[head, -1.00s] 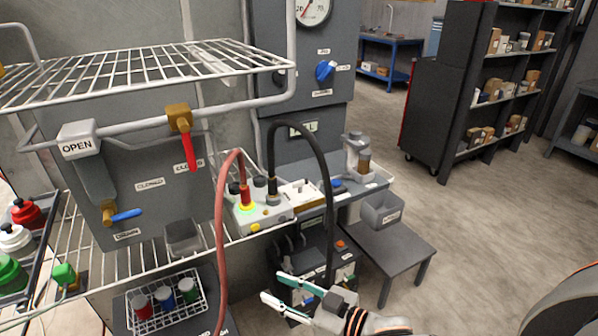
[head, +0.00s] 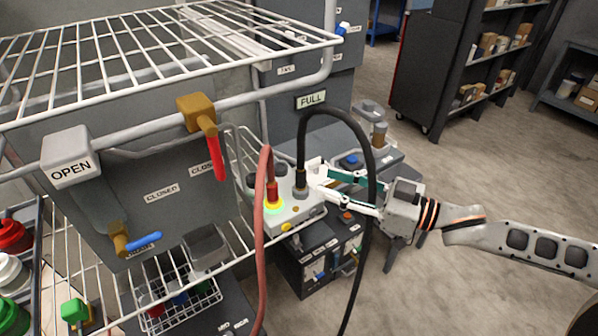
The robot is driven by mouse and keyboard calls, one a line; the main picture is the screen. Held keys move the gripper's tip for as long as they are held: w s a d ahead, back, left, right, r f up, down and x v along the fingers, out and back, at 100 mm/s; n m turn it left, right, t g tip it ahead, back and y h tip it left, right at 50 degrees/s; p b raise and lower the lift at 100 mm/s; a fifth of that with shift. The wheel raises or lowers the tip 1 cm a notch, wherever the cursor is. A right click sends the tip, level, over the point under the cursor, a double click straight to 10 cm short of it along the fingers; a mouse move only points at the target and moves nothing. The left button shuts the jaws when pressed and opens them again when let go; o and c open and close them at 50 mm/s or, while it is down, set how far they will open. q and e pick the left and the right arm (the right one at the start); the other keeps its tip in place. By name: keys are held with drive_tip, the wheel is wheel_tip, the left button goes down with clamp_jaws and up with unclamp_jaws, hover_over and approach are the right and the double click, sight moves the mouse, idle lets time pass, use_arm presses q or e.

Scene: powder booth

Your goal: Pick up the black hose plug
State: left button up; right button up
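The black hose plug (head: 300,181) stands upright in a light grey socket block (head: 295,213) in the head view. Its black hose (head: 335,113) arches up from it and hangs down on the right, in front of my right gripper's fingers. My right gripper (head: 317,174) reaches in from the right with its fingers apart, tips just right of the plug. I cannot tell whether a tip touches it. A red hose plug (head: 272,192) stands left of the black one, with a lit yellow-green ring at its base. My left gripper is not in view.
A wire rack (head: 160,75) with a pipe hangs at the upper left. A red-handled valve (head: 203,125) and a blue-handled valve (head: 128,239) are on the left. The red hose (head: 261,245) hangs in front of the block. Open floor lies to the right.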

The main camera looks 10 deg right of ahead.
sight(301, 177)
drive_tip(key=shift+x, duration=1.15)
drive_tip(key=shift+p+x, duration=0.55)
drive_tip(key=shift+x, duration=2.2)
drive_tip(key=shift+s+f, duration=0.2)
clamp_jaws()
